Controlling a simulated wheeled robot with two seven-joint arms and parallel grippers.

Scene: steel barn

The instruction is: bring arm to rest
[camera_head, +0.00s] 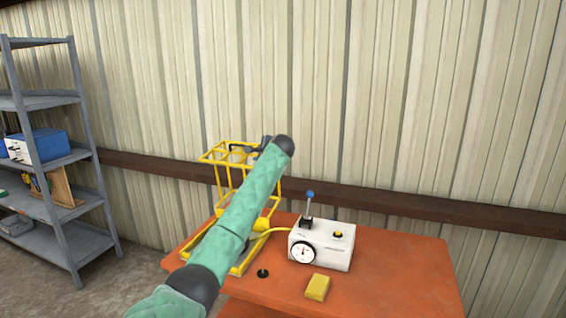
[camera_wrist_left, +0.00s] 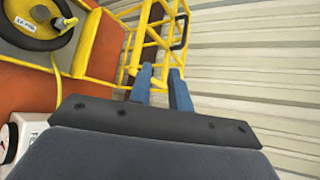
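My left arm, in a green sleeve, rises from the bottom left in the head view and covers part of the yellow frame (camera_head: 220,172). My left gripper (camera_head: 262,145) is near the frame's top, mostly hidden behind the dark wrist. In the left wrist view, its two blue fingers (camera_wrist_left: 160,76) stand apart with a gap between them. Nothing is clearly held. The yellow frame (camera_wrist_left: 155,30) shows just beyond the fingertips; I cannot tell whether they touch it. My right gripper is in neither view.
An orange table (camera_head: 395,285) carries the frame, a white gauge box (camera_head: 335,248) with a blue-tipped lever, a yellow block (camera_head: 317,287) and a small black knob (camera_head: 263,273). A black ring (camera_wrist_left: 37,40) shows in the wrist view. Grey shelves (camera_head: 75,235) stand left; a ribbed wall is behind.

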